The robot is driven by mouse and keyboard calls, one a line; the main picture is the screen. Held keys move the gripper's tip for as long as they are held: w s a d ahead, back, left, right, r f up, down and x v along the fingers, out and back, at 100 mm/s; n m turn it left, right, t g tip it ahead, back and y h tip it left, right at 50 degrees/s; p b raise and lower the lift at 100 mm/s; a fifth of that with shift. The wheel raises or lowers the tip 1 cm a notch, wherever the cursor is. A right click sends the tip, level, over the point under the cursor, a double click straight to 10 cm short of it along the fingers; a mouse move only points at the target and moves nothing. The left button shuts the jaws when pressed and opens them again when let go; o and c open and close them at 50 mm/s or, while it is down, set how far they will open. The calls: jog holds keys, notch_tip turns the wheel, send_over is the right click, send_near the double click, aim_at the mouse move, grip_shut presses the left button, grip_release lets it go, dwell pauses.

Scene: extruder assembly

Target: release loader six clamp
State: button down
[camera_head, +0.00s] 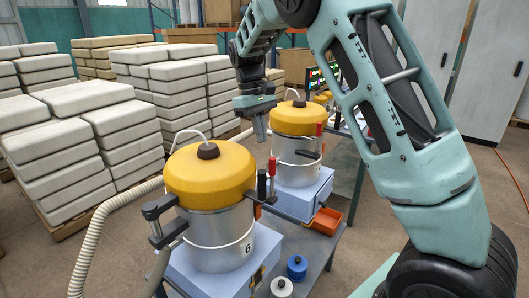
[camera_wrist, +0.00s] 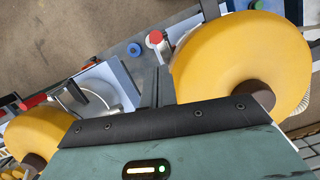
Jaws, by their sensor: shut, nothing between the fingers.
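Loader six (camera_head: 212,190) is a silver drum with a yellow domed lid and a "6" on its side, in the front of the head view. A red-handled clamp (camera_head: 267,184) stands upright at the right of its lid rim. A black clamp (camera_head: 163,220) sits at its left side. My gripper (camera_head: 260,128) points down, behind and above loader six, close to the second loader's lid, shut and empty. In the wrist view my gripper (camera_wrist: 157,92) shows its fingers together between two yellow lids.
A second yellow-lidded loader (camera_head: 298,130) stands behind, with its own red-handled clamp. A blue jar (camera_head: 297,267) and a white jar (camera_head: 281,287) stand front right. An orange tray (camera_head: 326,221) lies beside the second loader. A ribbed hose (camera_head: 104,222) runs at left.

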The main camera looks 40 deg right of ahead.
jog(key=p, duration=0.2)
send_over(272, 177)
jog(key=w, duration=0.4)
jog(key=x, duration=0.4)
jog(key=w+x, duration=0.1)
jog(key=x, duration=0.1)
jog(key=shift+w+f, duration=0.1)
jog(key=shift+f, duration=0.15)
jog(key=shift+b, duration=0.35)
